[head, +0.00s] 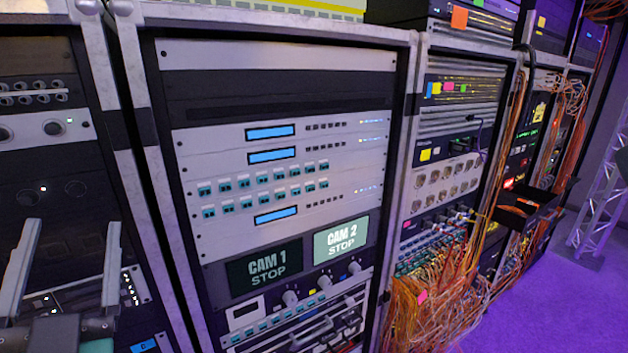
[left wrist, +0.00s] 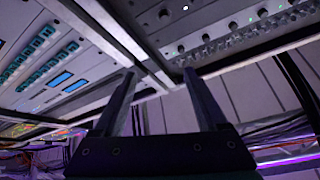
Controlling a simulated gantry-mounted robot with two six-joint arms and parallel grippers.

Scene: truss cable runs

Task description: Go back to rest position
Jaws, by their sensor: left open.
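My left gripper (head: 68,262) is at the lower left of the head view. Its two pale fingers stand upright and wide apart, with nothing between them. It is in front of the left rack (head: 40,150). In the left wrist view the same gripper (left wrist: 160,90) shows two dark fingers spread apart and empty, with rack panels beyond them. My right gripper is not in either view.
The middle rack (head: 285,55) holds blue displays, rows of teal connectors (head: 265,185) and two screens reading CAM 1 STOP (head: 267,268) and CAM 2 STOP (head: 341,240). Orange cables (head: 440,300) hang in a tangle at right. Purple floor (head: 560,310) is clear near a truss (head: 605,200).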

